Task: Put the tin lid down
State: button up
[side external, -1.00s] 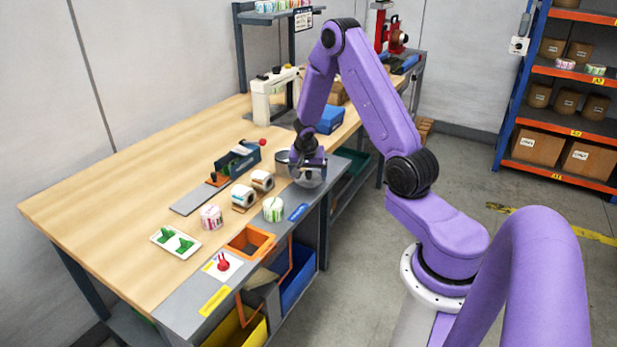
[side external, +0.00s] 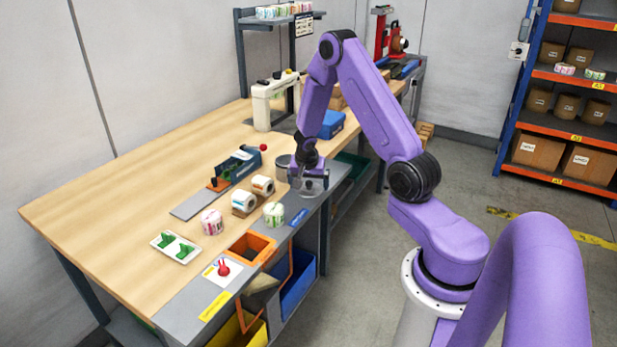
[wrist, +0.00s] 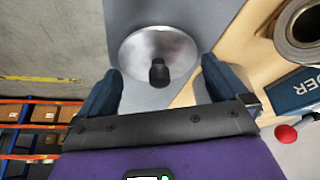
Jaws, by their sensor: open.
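The tin lid (wrist: 150,45) is a shiny silver disc with a black knob (wrist: 159,72). In the wrist view it lies on the grey strip of the bench. It also shows in the side view (side external: 313,189), partly hidden by my gripper, near the bench's front edge. My gripper (wrist: 161,66) is open, with its two dark blue fingers apart on either side of the knob and clear of it. In the side view my gripper (side external: 308,172) is just above the lid. The open tin (wrist: 301,23) stands beside the lid on the wood.
A label rewinder (side external: 236,167) with a red knob stands left of my gripper. Several label rolls (side external: 263,186) sit nearby. An orange bin (side external: 250,247) and a red toggle (side external: 223,267) are toward the near end. The left of the wooden bench top (side external: 120,190) is clear.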

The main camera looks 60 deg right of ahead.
aim_at(307, 196)
jog(key=v, duration=1.1)
jog(key=s+a+r+n+y, duration=0.1)
jog(key=a+r+n, duration=0.15)
jog(key=a, duration=0.35)
jog(key=a+r+n, duration=0.2)
jog(key=a+n, duration=0.2)
jog(key=a, duration=0.1)
jog(key=s+a+r+n+y, duration=0.1)
jog(key=s+a+r+n, duration=0.1)
jog(key=s+a+n, duration=0.65)
jog(key=s+a+r+n+y, duration=0.1)
jog(key=s+a+n, duration=0.3)
jog(key=s, duration=0.4)
jog(key=s+a+r+n+g+y, duration=0.1)
jog(key=s+a+n, duration=0.3)
jog(key=s+n, duration=0.3)
jog(key=shift+s+a+g+y, duration=0.2)
jog(key=shift+s+g+y, duration=0.1)
jog(key=shift+s, duration=0.6)
